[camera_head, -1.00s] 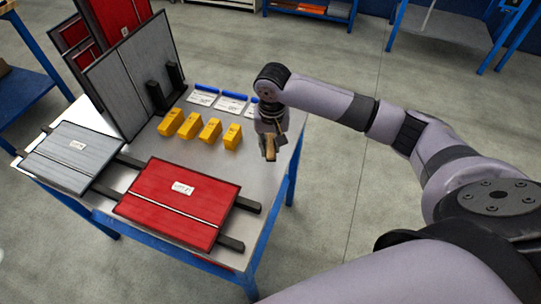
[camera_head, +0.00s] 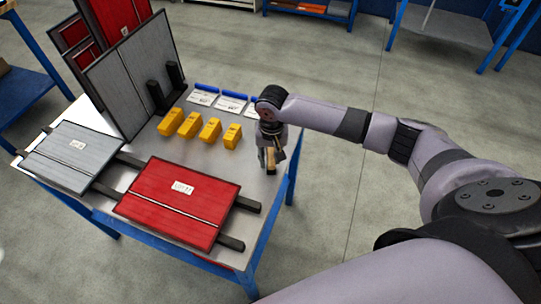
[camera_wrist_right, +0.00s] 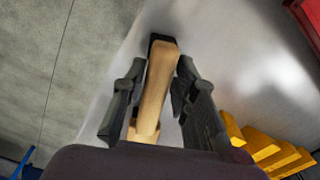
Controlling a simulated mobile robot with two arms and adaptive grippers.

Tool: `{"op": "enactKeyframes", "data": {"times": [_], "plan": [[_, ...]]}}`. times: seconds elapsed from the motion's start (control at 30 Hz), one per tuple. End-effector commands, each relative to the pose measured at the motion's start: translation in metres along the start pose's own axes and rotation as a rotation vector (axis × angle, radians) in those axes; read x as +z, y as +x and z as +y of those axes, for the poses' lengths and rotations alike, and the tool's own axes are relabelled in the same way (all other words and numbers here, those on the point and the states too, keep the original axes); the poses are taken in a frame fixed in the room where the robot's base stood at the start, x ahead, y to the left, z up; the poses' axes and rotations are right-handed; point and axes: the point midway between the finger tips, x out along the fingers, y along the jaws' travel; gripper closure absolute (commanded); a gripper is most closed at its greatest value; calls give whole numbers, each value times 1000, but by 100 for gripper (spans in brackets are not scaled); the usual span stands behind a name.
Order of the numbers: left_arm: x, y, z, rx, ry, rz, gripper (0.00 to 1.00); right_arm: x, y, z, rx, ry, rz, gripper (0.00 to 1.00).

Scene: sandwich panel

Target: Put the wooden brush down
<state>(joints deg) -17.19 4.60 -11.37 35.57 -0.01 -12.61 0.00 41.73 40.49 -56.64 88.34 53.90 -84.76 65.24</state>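The wooden brush (camera_head: 271,160) is on or just above the right part of the table near its edge. In the right wrist view the brush (camera_wrist_right: 156,85) has a pale wooden body and a dark far end. My right gripper (camera_head: 270,166) points down around the brush. Its fingers in the right wrist view (camera_wrist_right: 160,82) stand apart on both sides of the wood, with narrow gaps showing, so it looks open. My left gripper is not in view.
The table (camera_head: 235,168) carries several yellow blocks (camera_head: 210,130), blue-and-white packets (camera_head: 231,103), a red panel (camera_head: 178,199) and a grey panel (camera_head: 72,154) on dark bars. A large grey panel (camera_head: 130,75) stands upright behind. Bare tabletop lies between the blocks and the red panel.

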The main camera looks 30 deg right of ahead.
Motion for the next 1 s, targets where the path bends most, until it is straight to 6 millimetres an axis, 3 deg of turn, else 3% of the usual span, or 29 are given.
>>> {"op": "enactKeyframes", "data": {"times": [0.17,0.53,0.67,1.0], "plan": [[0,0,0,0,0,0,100,0,0,0,0,0,-1,60],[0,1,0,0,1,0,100,0,-6,0,-1,-1,1,60],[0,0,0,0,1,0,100,-1,-26,0,-3,-1,1,60],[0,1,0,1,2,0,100,0,-96,0,-1,-1,1,60]]}}
